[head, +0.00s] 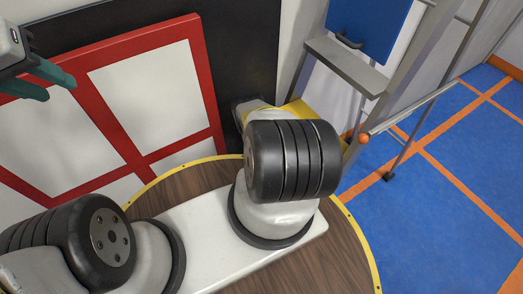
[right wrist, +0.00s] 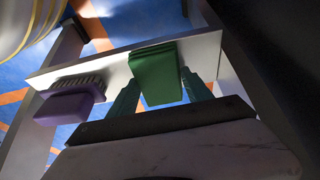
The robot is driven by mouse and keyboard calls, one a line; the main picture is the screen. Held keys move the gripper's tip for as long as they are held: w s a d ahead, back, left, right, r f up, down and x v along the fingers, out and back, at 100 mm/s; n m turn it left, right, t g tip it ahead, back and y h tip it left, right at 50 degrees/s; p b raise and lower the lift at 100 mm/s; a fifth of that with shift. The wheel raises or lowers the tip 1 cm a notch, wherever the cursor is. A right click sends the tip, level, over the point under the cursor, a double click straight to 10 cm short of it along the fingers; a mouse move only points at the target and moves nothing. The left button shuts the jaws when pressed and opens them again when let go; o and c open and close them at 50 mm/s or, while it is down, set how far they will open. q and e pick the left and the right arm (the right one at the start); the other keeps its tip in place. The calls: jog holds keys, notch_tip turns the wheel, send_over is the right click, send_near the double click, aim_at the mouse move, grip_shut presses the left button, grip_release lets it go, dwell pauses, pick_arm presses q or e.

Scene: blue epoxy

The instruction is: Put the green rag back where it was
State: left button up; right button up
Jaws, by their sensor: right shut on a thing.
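The green rag (right wrist: 154,72) is a folded, layered pad in the right wrist view. My right gripper (right wrist: 162,84) is shut on it, with a teal finger at each side. The rag overlaps a pale grey shelf (right wrist: 115,67) behind it; I cannot tell whether they touch. In the head view my left gripper (head: 48,82) is at the upper left, its two teal fingers apart and nothing between them. The right gripper and the rag do not show in the head view.
A purple brush (right wrist: 68,102) is at the shelf, left of the rag. In the head view a grey ledge (head: 345,66) on a metal frame stands below a blue panel (head: 369,28). A red-framed white panel (head: 150,90) is at the left. Blue floor (head: 440,200) lies open at right.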

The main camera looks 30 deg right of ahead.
jog(key=shift+f, duration=0.15)
jog(key=o, duration=1.3)
jog(key=shift+r, duration=0.5)
jog(key=v, duration=1.1)
jog(key=shift+a+r, duration=0.1)
jog(key=shift+r, duration=0.05)
